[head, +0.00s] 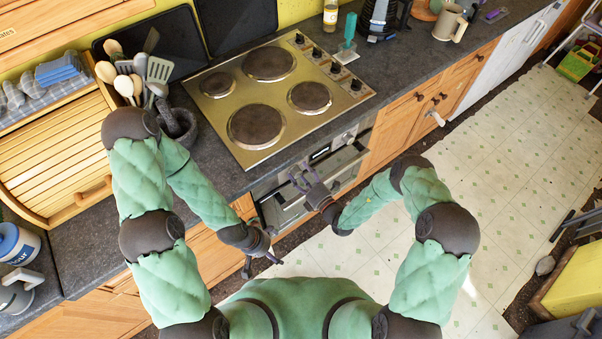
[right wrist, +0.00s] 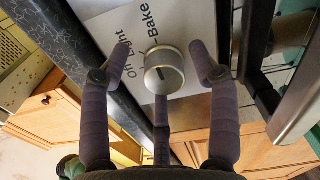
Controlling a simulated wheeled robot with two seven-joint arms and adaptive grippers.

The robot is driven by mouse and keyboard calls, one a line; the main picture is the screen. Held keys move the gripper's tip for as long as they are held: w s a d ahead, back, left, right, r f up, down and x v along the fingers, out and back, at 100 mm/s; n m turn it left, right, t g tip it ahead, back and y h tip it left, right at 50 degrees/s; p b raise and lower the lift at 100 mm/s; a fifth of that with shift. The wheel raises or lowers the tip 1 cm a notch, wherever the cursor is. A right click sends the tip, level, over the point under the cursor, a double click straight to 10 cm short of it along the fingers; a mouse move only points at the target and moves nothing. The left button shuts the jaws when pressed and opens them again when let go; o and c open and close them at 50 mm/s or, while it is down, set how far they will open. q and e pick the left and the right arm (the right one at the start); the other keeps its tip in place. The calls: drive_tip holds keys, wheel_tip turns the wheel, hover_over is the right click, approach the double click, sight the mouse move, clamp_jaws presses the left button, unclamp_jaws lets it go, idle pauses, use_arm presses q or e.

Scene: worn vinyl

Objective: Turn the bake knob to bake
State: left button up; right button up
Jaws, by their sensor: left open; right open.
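The knob (right wrist: 165,72) is a round silver dial on a pale panel, large in the right wrist view. The words "Bake", "Light" and "Off" are printed near it; I cannot tell exactly which word its dark mark points to. My right gripper (right wrist: 163,75) is open, with its purple-grey fingers spread around the knob and visible gaps on both sides. In the head view my right gripper (head: 303,180) is at the oven (head: 318,191) front; the knob cannot be made out there. My left gripper (head: 262,262) is open and empty, low beside the cabinets.
The brass-coloured hob (head: 231,85) lies in the dark worktop (head: 240,181) above the oven. A metal handle bar (right wrist: 299,93) runs close to the right of my right gripper in the wrist view. The tiled floor (head: 500,180) at right is mostly clear.

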drive_tip(key=v, duration=1.1)
drive_tip(key=shift+d, duration=0.25)
drive_tip(key=shift+s, duration=0.1)
drive_tip(key=s+a+f+n+g+y+b, duration=0.1)
drive_tip(key=s+a+n+g+y, duration=0.1)
drive_tip(key=s+a+n+g, duration=0.5)
drive_tip(key=s+a+f+n+g+y, duration=0.1)
drive_tip(key=s+a+n+g+y, duration=0.1)
drive_tip(key=s+n+g, duration=0.7)
drive_tip(key=s+d+f+n+g+h+b, duration=0.1)
drive_tip(key=s+d+f+n+g+h, duration=0.4)
drive_tip(key=s+n, duration=0.45)
drive_tip(key=w+d+n+t+h, duration=0.2)
drive_tip(key=w+d+n+t, duration=0.1)
drive_tip(key=n, duration=0.5)
drive_tip(key=w+d+n+t+h+b, duration=0.1)
drive_tip(key=w+d+n+t+h, duration=0.2)
drive_tip(key=w+n, duration=0.3)
drive_tip(key=shift+w+f+n+t+h, duration=0.25)
drive_tip(key=shift+f+n+t, duration=0.2)
drive_tip(key=shift+n, duration=0.6)
